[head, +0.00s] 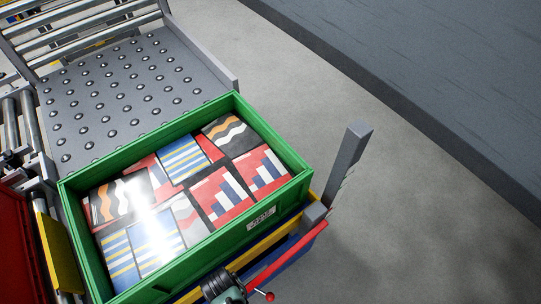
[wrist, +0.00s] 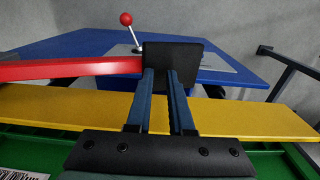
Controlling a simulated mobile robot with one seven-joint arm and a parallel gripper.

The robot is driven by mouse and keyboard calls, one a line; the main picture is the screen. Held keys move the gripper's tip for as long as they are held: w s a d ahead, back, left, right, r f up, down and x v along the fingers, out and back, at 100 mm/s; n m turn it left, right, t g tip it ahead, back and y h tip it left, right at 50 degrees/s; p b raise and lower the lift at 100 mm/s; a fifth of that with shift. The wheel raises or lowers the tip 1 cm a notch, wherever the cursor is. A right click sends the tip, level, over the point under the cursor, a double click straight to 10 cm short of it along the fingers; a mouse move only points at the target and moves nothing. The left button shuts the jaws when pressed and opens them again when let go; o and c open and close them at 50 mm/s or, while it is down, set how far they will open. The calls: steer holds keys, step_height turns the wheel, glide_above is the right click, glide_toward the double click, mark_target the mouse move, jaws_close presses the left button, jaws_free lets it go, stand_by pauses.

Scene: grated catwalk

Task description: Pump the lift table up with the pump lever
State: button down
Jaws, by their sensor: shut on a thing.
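The red pump lever (head: 284,255) slants across the front right corner of the lift table, its near end at my gripper (head: 224,286). In the wrist view the red lever bar (wrist: 70,69) comes in from the left and ends in a black grip (wrist: 172,55). My gripper (wrist: 160,74) is shut on that grip; its blue fingers reach up to it. The lift table shows a yellow edge (wrist: 60,106) and a blue part (wrist: 75,43). A green crate (head: 85,262) of patterned boxes stands on the table, hiding most of its top.
A small handle with a red ball (wrist: 126,19) stands on the blue part, close to the lever. A grey post (head: 348,160) rises at the table's right corner. A grey ball-studded deck (head: 125,85) lies behind the crate. Bare floor (head: 430,235) is clear at right.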

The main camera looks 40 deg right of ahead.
step_height(320, 180, up, 23)
steer(key=p, duration=2.2)
steer(key=shift+a+p, duration=0.25)
steer(key=shift+p, duration=0.1)
steer(key=shift+f, duration=0.1)
